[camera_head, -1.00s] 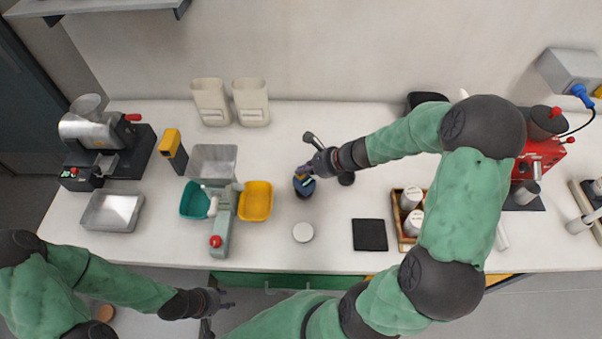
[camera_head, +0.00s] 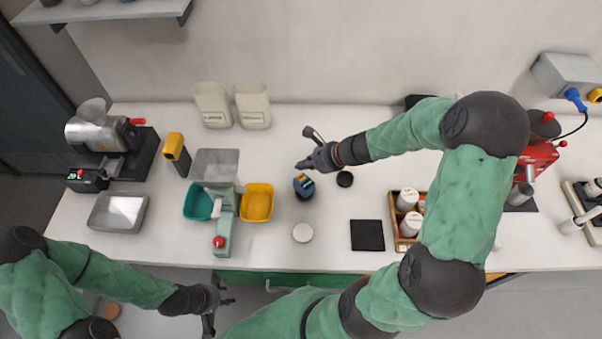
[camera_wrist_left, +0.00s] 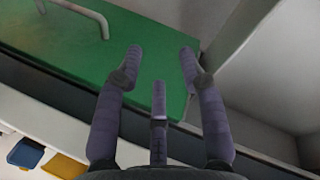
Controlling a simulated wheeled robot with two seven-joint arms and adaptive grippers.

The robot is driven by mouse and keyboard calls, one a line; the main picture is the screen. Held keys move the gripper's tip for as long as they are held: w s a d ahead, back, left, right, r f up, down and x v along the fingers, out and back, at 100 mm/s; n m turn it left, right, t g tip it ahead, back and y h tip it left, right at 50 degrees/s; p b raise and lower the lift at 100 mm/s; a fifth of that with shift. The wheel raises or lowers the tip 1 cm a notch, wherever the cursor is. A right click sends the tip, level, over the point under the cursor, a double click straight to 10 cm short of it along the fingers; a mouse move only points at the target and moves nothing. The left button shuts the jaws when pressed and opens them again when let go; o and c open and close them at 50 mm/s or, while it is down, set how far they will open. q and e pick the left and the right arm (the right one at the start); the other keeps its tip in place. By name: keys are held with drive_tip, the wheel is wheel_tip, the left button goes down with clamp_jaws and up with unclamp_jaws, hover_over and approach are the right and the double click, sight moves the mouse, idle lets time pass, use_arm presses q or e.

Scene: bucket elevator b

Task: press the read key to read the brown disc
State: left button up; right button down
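A small dark blue device (camera_head: 303,188) with a yellow and light patch on top stands on the bench, centre of the head view. It looks like the reader, but its read key is too small to make out. No brown disc can be told for sure; anything under the device is hidden. My left gripper (camera_head: 222,302) is in front of the bench edge. In the left wrist view its fingers (camera_wrist_left: 160,75) are spread and empty.
A white disc (camera_head: 302,232), a round black piece (camera_head: 344,179) and a black mat (camera_head: 367,235) lie near the device. Left stands a green lever machine (camera_head: 223,232) between teal (camera_head: 198,203) and yellow (camera_head: 257,203) bins. A wooden tray (camera_head: 397,238) holds white-topped cups.

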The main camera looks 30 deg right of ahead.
drive_tip(key=shift+r+p, duration=0.7)
drive_tip(key=shift+r, duration=0.35)
